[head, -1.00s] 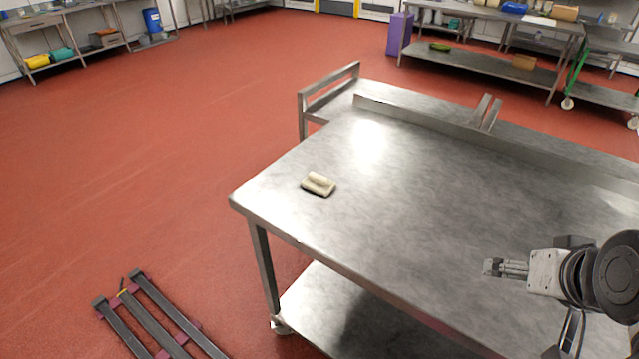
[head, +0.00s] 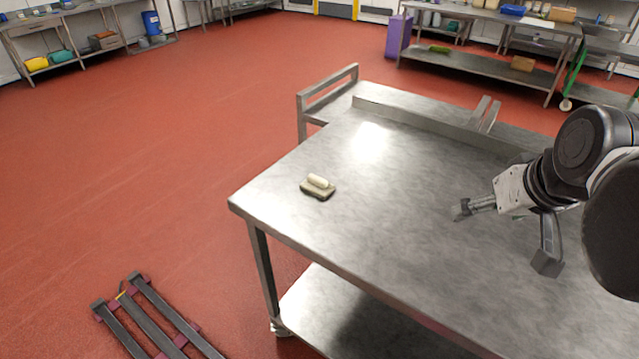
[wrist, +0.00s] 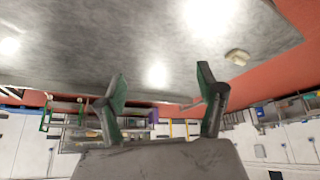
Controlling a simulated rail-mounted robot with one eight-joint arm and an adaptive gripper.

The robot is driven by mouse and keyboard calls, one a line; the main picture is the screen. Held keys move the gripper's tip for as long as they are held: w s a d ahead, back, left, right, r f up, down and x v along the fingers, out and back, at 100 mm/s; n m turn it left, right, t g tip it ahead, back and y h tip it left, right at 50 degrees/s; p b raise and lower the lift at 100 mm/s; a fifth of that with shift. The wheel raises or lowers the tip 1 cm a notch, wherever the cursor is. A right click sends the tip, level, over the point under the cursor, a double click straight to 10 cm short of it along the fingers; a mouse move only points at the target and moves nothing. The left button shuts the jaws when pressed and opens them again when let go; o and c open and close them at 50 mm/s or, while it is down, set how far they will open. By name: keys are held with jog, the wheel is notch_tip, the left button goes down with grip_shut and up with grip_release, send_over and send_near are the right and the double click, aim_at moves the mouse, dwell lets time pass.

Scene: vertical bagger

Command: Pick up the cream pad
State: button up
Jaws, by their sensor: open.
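The cream pad (head: 318,187) lies on the steel table (head: 400,215), near its left end in the head view. It has a pale raised handle on top and a darker base. In the wrist view the pad (wrist: 237,57) shows small at the upper right, well beyond the fingers. My gripper (head: 463,211) is over the right part of the table, to the right of the pad and clear of it. In the wrist view the two fingers of my gripper (wrist: 163,98) stand wide apart with nothing between them.
A raised lip (head: 440,118) runs along the table's back edge, with a rail (head: 328,88) at the far left corner. The tabletop between gripper and pad is clear. A dark metal frame (head: 150,318) lies on the red floor at lower left. Shelving stands far back.

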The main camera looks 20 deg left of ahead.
jog(key=w+a+r+n+g+y, duration=0.1)
jog(key=w+a+n, duration=0.2)
jog(key=w+a, duration=0.45)
jog(key=n+g+y, duration=0.2)
jog(key=n+g, duration=0.2)
jog(key=n, duration=0.4)
send_over(318, 179)
jog(key=d, duration=0.5)
notch_tip(318, 179, down, 10)
jog(key=f, duration=0.1)
jog(key=x, duration=0.7)
jog(key=shift+s+a+f, duration=0.2)
jog(key=shift+a+f, duration=0.05)
jog(key=shift+a, duration=0.1)
jog(key=shift+s+p+x, duration=0.1)
jog(key=shift+p+x, duration=0.05)
jog(key=shift+x, duration=1.15)
jog(key=shift+s+p+x, duration=0.15)
jog(key=shift+x, duration=1.2)
jog(key=shift+w+a, duration=0.1)
jog(key=c, duration=1.3)
jog(key=shift+c, duration=0.2)
jog(key=shift+r, duration=0.1)
